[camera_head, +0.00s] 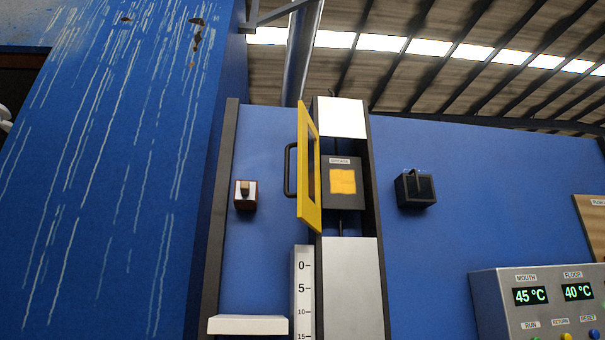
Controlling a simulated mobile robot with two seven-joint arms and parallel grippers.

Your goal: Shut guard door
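The guard door (303,205) is a yellow frame with a dark pane, seen nearly edge-on in the head view. It stands swung out from the left side of a tall narrow column (350,280). Its black bar handle (289,170) sticks out to the left. The column's opening is uncovered and shows a dark grey labelled box (341,162) with an orange-yellow patch (343,181). Neither of my grippers shows, and nothing visible touches the door or handle.
A white ledge (247,325) and a ruler scale (303,300) lie below the door. Small dark boxes are on the blue panel left (245,203) and right (415,197). A control console (540,300) reading 45 °C and 40 °C stands lower right. A scratched blue wall (110,170) fills the left.

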